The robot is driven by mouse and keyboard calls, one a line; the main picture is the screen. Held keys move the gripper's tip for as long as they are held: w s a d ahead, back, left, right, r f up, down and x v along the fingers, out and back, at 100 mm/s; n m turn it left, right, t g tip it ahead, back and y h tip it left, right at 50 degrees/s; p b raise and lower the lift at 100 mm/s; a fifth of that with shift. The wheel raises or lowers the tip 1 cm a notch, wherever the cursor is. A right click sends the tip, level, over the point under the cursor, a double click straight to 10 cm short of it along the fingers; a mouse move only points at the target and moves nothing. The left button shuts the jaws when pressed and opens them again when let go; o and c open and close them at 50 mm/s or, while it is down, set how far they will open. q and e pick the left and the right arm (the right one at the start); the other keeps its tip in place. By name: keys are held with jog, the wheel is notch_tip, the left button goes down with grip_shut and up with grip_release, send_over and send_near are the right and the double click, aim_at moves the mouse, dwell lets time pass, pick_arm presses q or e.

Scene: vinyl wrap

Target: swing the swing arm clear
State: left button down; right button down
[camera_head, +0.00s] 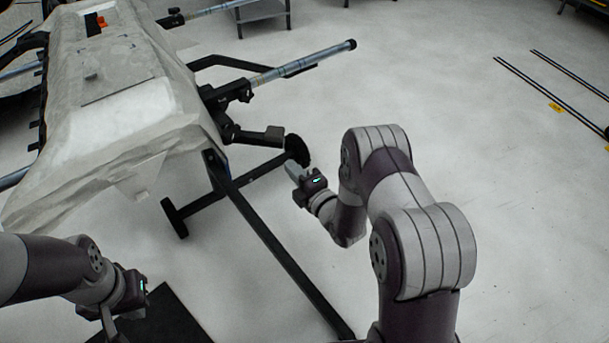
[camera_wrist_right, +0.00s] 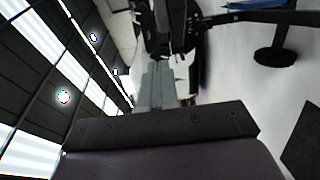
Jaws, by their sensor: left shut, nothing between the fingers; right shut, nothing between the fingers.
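A short black arm with a thick end (camera_head: 260,136) sticks out to the right from under the wrapped panel on the stand; it looks like the swing arm, though I cannot be certain. My right gripper (camera_head: 294,172) is shut and empty, below and right of that end, with a gap between them in the picture. In the right wrist view its closed grey fingers (camera_wrist_right: 157,88) point toward dark stand parts (camera_wrist_right: 168,30); which part is the swing arm there is unclear. My left gripper (camera_head: 106,322) is shut and empty at the lower left, apart from the stand.
The stand carries a pale wrapped panel (camera_head: 150,110). A tube (camera_head: 305,62) juts right from the stand. A long black floor bar (camera_head: 275,245) and a round foot (camera_head: 297,150) lie near my right gripper.

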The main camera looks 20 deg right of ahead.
aim_at(283, 132)
jog(key=shift+w+d+f+b, duration=0.15)
jog(key=shift+w+b, duration=0.4)
jog(key=shift+w, duration=1.7)
jog(key=shift+w+d+r+b, duration=0.1)
jog(key=shift+w+b, duration=0.45)
jog(key=shift+w, duration=1.7)
jog(key=shift+w+d+f+b, duration=0.15)
jog(key=shift+w+d+b, duration=1)
jog(key=shift+w, duration=0.1)
